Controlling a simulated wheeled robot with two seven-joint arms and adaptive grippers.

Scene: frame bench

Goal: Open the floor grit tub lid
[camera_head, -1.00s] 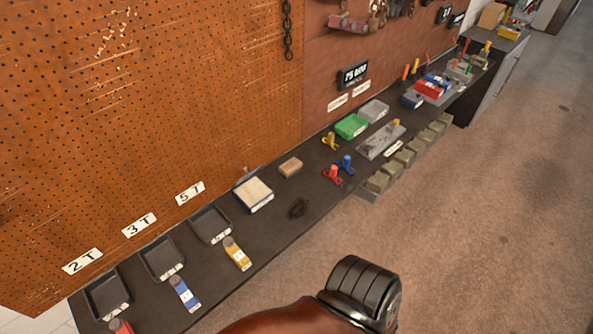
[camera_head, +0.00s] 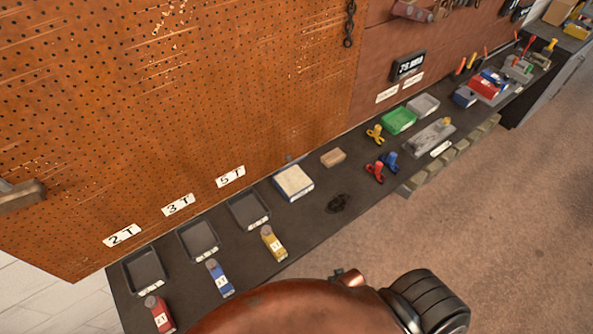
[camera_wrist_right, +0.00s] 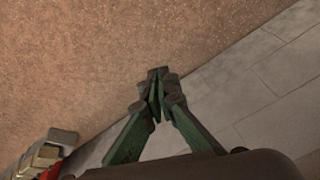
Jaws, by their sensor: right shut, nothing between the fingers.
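I see no grit tub or lid that I can make out in either view. My right gripper (camera_wrist_right: 160,78) shows in the right wrist view, with its green-sided fingers closed together and nothing between them. It points at bare brown floor (camera_wrist_right: 90,50), with grey floor tiles (camera_wrist_right: 270,75) to the right. In the head view only part of my arm shows at the bottom, and no gripper tips. My left gripper is out of view.
A dark bench (camera_head: 300,230) runs along the pegboard (camera_head: 200,110), carrying black trays (camera_head: 198,240), coloured tagged blocks (camera_head: 219,278) and a green bin (camera_head: 398,121). Olive blocks line its front edge (camera_head: 433,171). Open brown floor lies right of the bench.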

